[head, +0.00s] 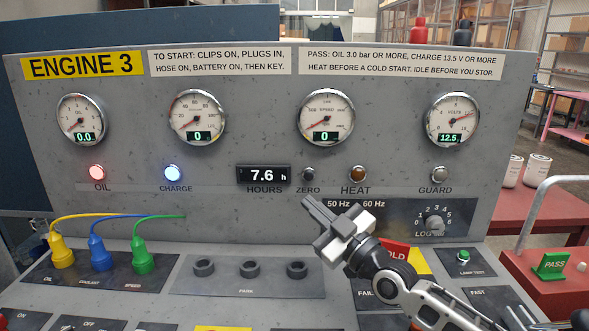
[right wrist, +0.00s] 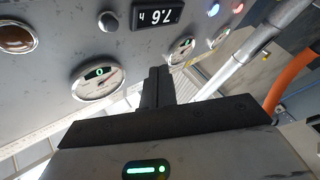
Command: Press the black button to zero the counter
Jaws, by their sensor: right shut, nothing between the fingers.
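The black button (head: 308,174) labelled ZERO sits on the upright grey panel, just right of the hours counter (head: 263,175), which reads 7.6 h. My right gripper (head: 309,203) is shut and empty; its tips point up toward the panel and appear a little below the button in the head view. In the right wrist view the button (right wrist: 107,21) and the counter (right wrist: 158,14) show upside down near the top, and the shut fingers (right wrist: 158,75) appear apart from the button. My left gripper is not in view.
An amber HEAT lamp (head: 357,174) is right of the button. Yellow, blue and green plugs (head: 97,257) stand at the left. Four-gauge row lies above.

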